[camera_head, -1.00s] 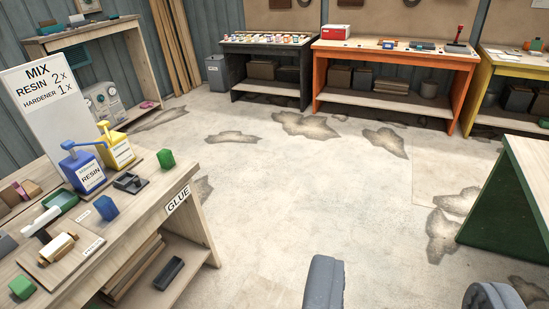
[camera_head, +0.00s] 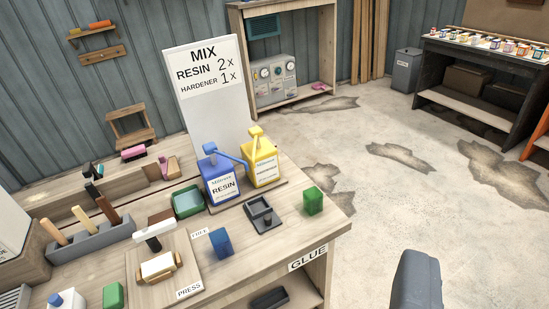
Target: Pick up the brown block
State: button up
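A small brown block (camera_head: 160,216) lies on the glue workbench (camera_head: 285,235), behind the white-handled press (camera_head: 157,266) and left of the green tray (camera_head: 187,201). The press hides part of its front. A tan and brown piece (camera_head: 172,167) lies farther back; its exact shape is unclear. One grey finger of my gripper (camera_head: 416,281) shows at the bottom right, beyond the bench's right edge and well away from the brown block. The other finger is out of view, and nothing is seen held.
The blue resin bottle (camera_head: 220,181) and yellow hardener bottle (camera_head: 262,164) stand before the mix sign (camera_head: 207,88). A blue block (camera_head: 221,243), green block (camera_head: 313,201) and black tray (camera_head: 262,216) lie nearby. Open floor (camera_head: 385,205) lies to the right.

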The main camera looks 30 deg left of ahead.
aim_at(170, 213)
jog(key=u, duration=0.6)
jog(key=i, duration=1.1)
jog(key=u, duration=0.85)
jog(key=i, duration=0.45)
jog(key=u, duration=0.3)
